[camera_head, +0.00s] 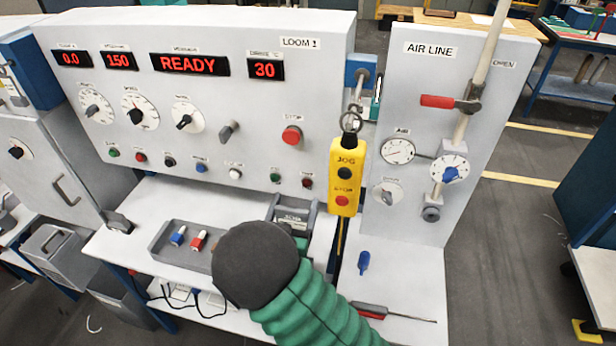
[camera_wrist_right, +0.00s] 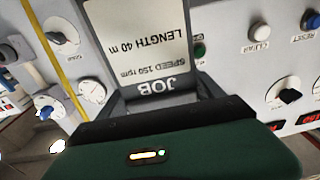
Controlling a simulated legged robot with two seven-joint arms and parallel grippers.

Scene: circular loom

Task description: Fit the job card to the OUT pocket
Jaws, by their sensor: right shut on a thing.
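The job card (camera_wrist_right: 140,45) is a white sheet with black print: JOB, SPEED 150 rpm, LENGTH 40 m. It reads upside down in the right wrist view, with the JOB end nearest the gripper. My right gripper (camera_head: 292,208) is shut on this end, with grey fingers showing beside it. In the head view it is above the bench in front of the loom panel, and its dark round wrist part hides some of the bench and tray. The held card shows there at most as a small pale strip. I cannot make out the OUT pocket. My left gripper is not in view.
A grey tray (camera_head: 170,256) holds a blue and a red piece. A yellow JOG/STOP pendant (camera_head: 345,176) hangs just right of the gripper. A screwdriver (camera_head: 372,310) and a blue piece (camera_head: 364,262) lie on the right bench. The loom panel (camera_head: 250,115) stands behind.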

